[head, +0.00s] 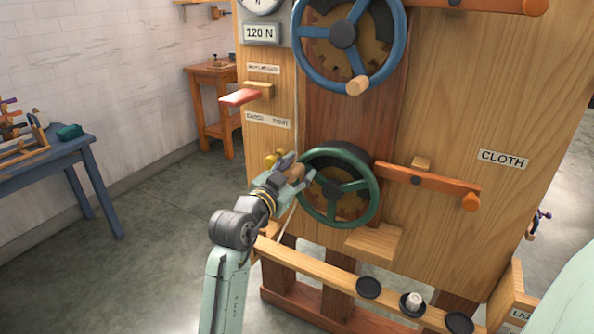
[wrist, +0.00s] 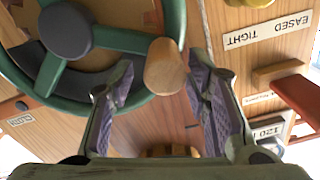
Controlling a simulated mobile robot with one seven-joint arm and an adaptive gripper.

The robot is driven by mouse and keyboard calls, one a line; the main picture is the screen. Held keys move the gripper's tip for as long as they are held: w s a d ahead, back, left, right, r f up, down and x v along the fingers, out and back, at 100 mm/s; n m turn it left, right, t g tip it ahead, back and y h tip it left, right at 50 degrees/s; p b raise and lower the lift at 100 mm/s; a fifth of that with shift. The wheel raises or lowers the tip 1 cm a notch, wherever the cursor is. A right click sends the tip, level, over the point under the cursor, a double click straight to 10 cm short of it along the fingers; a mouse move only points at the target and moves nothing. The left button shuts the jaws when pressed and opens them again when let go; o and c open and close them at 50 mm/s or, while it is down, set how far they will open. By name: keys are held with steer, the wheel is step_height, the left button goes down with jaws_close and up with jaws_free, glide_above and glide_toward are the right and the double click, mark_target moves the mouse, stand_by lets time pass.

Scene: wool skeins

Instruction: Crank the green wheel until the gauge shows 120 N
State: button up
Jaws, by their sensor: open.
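The green wheel (head: 369,187) is mounted low on the wooden panel; its rim and spokes fill the upper left of the wrist view (wrist: 105,42). Its wooden crank knob (wrist: 165,66) stands out from the rim at the wheel's left side in the head view. My gripper (head: 301,172) is at this knob, open, with one padded finger on each side of it in the wrist view. I cannot tell whether either finger touches it. A round gauge (head: 259,5) is cut off at the top of the head view, its needle not readable. A plate (head: 261,33) below reads 120 N.
A blue wheel (head: 307,31) with a wooden knob sits above the green one. A red-handled lever (head: 240,97) is at the left, above an EASED/TIGHT label (head: 268,120). A wooden lever (head: 440,182) is right of the green wheel. A rail (head: 325,276) with cups runs below.

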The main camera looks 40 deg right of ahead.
steer(key=v, duration=1.2)
